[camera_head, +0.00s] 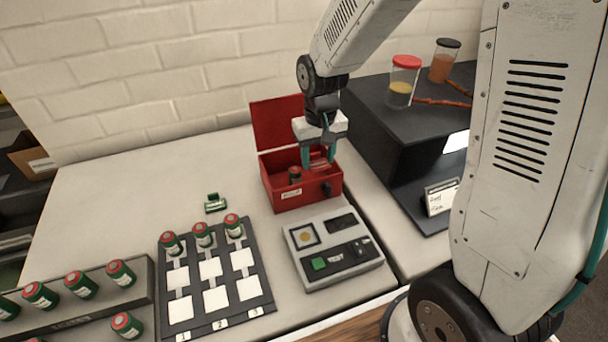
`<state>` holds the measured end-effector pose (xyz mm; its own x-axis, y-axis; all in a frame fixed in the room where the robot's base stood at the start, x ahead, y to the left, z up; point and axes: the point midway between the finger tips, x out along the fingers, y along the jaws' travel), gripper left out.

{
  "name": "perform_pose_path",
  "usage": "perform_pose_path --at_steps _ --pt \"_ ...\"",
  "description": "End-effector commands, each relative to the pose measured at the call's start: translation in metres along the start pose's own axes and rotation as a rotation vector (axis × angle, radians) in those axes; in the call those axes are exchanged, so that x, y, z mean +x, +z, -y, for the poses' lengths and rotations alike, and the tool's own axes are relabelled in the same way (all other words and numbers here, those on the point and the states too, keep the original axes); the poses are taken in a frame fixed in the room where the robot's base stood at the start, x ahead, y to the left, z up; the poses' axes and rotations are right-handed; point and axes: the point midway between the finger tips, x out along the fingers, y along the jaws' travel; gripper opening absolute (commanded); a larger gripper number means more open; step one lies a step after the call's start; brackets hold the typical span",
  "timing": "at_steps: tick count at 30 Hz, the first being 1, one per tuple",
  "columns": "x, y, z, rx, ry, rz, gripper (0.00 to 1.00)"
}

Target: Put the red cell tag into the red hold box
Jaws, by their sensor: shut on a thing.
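The red hold box (306,196) stands on the pale counter at the middle, with its lid (277,122) open against the back. My gripper (319,163) points down at the right part of the box opening. Its teal fingers are shut on a small reddish thing (319,164), which seems to be the red cell tag. The fingers hide much of it, and I cannot tell whether it touches the box floor. A green cylinder with a red top (295,174) is inside the box on the left.
A grey device with a green button (332,252) sits in front of the box. A dark numbered board (216,277) holds several green cylinders at left; a small green object (214,203) lies behind it. A black stand (400,125) with jars is close on the right.

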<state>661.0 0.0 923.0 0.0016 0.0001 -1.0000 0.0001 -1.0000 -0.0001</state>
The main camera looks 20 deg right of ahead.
Motion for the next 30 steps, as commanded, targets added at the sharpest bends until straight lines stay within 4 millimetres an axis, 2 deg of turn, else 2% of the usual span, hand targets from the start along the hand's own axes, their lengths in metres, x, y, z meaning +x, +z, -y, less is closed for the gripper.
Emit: perform_pose_path --at_steps 3,10,16,29,30 --pt "0.024 0.001 0.002 -0.003 0.000 0.007 0.27" --pt "0.048 0.001 0.002 -0.004 0.000 0.005 0.27" --pt "0.077 0.001 0.001 -0.002 0.000 0.004 0.27" --pt "0.085 0.001 0.000 0.000 0.000 0.002 0.27" --pt "0.086 0.001 0.000 0.000 0.000 0.002 0.51"
